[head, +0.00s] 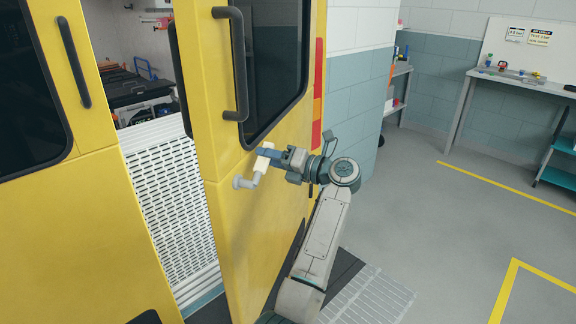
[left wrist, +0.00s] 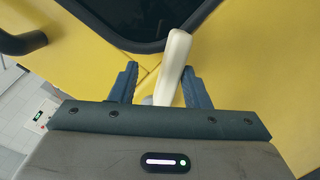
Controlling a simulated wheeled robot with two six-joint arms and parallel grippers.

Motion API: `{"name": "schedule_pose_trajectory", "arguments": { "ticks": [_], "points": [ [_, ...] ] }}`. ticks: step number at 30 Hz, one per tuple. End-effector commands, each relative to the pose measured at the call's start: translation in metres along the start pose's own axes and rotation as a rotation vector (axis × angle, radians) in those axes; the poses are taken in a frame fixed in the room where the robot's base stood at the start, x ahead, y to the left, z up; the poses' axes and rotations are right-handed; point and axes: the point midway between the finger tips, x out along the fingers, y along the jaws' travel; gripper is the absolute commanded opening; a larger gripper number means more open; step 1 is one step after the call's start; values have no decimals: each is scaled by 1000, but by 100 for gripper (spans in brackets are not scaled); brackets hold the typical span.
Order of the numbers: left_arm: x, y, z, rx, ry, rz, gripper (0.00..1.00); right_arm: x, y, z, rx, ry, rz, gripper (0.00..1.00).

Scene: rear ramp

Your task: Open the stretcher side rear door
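The yellow rear door (head: 221,150) stands partly open in the middle of the head view, swung outward with a gap to its left. It has a dark window, a black grab bar (head: 239,62) and a pale lever handle (head: 258,165) at mid height. My left gripper (head: 266,155) is at this lever. In the left wrist view, the lever (left wrist: 172,66) stands between the two blue fingers, close to the right finger, with a gap to the left one. The fingers look open around it. My right gripper is not in view.
The other yellow rear door (head: 92,210) is at the left, with its own grab bar (head: 73,62). A white slotted panel (head: 172,200) and dark equipment show through the gap. A workbench (head: 525,82) stands far right. The floor right of the door is clear.

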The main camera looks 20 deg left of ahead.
Motion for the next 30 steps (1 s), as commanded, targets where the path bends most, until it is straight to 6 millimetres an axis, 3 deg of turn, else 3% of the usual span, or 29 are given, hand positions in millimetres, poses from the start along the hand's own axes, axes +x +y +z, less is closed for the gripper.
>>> {"name": "schedule_pose_trajectory", "arguments": {
  "ticks": [6, 12, 30],
  "points": [
    [-44, -2, -1, -1, 0, -3, 40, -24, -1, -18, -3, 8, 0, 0],
    [-66, -2, 0, 0, 1, -1, 40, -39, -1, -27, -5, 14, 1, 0],
    [-71, 0, -1, 0, 2, 0, 40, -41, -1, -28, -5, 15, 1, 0]
  ]
}}
